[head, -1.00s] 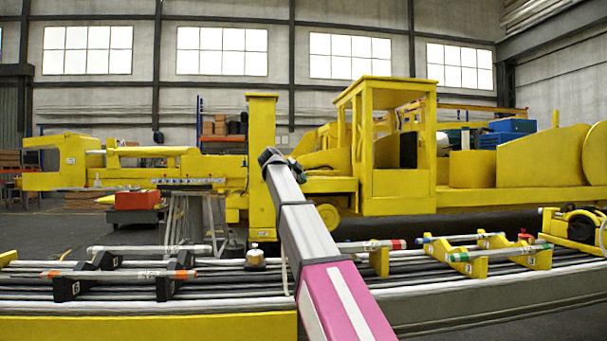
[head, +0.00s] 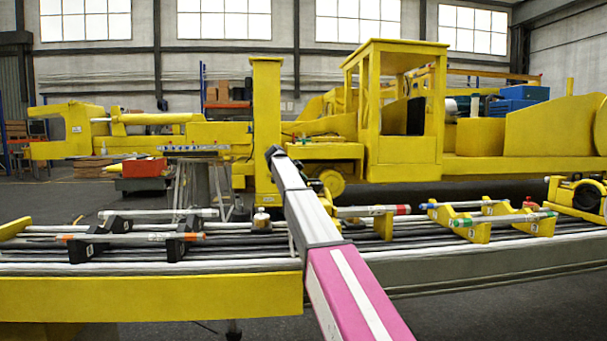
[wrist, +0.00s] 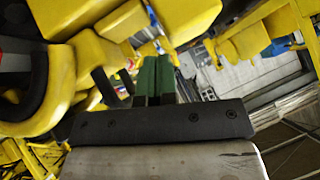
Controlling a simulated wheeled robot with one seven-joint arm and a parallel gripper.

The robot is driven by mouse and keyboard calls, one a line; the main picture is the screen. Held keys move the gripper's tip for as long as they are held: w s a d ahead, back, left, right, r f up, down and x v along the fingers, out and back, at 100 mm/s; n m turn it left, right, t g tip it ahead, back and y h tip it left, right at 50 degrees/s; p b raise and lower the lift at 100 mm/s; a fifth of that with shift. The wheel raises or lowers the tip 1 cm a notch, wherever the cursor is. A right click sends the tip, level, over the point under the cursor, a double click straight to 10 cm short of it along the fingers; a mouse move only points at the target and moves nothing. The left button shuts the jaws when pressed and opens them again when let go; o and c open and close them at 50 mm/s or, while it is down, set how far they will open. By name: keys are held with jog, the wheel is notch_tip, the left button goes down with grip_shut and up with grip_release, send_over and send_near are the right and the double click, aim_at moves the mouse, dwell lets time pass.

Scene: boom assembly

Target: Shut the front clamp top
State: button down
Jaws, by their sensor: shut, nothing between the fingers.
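My gripper (wrist: 154,80) shows in the wrist view as two green fingers close together, with nothing between them, in front of a dark mounting plate. Yellow machine parts lie beyond and around the fingers, and a thick yellow part with a dark band (wrist: 35,85) is at the left. I cannot tell for certain which part is the front clamp top, or whether the fingers touch anything. In the head view my arm reaches away over the bench, and it hides the gripper.
The bench carries rods on black stands (head: 85,247) at left and rods on yellow stands (head: 473,230) at right. A large yellow machine (head: 405,150) stands behind. An orange box (head: 144,167) sits on a dark stand at left. Dark floor shows in front.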

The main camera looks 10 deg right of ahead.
jog(key=shift+w+f+g, duration=0.15)
jog(key=shift+f+g, duration=0.35)
jog(key=shift+f, duration=0.3)
jog(key=shift+r, duration=0.1)
